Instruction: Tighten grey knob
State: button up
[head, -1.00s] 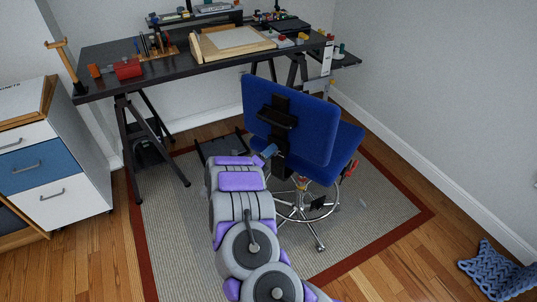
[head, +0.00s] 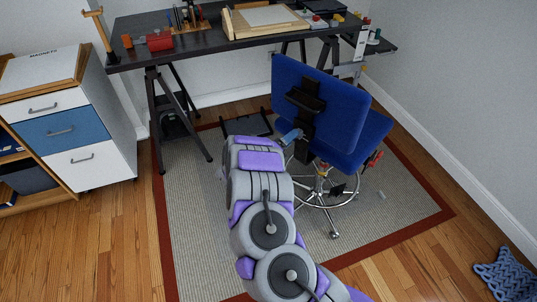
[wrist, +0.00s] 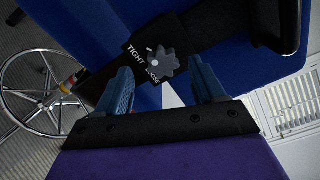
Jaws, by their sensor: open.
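The grey knob (wrist: 162,62) is a lobed dial on a black plate (wrist: 134,50) lettered "TIGHT" and "LOOSE", on the blue chair (head: 320,100). My gripper (wrist: 165,88) is open in the wrist view. Its two blue fingers stand apart, and the knob shows just beyond the gap between their tips. I cannot tell how far the fingertips are from the knob, and nothing is between them. In the head view my arm reaches toward the chair's back, where the black bracket (head: 304,98) shows; the knob cannot be made out there.
The chair's chrome base (head: 322,190) stands on a grey rug (head: 210,250) with a red border. A dark desk (head: 200,42) is behind it, with a drawer cabinet (head: 70,130) at left. A blue knitted item (head: 505,274) lies at lower right. Wood floor in front is clear.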

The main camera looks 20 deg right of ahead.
jog(key=p+v, duration=0.1)
jog(key=v, duration=1.3)
jog(key=shift+a, duration=0.35)
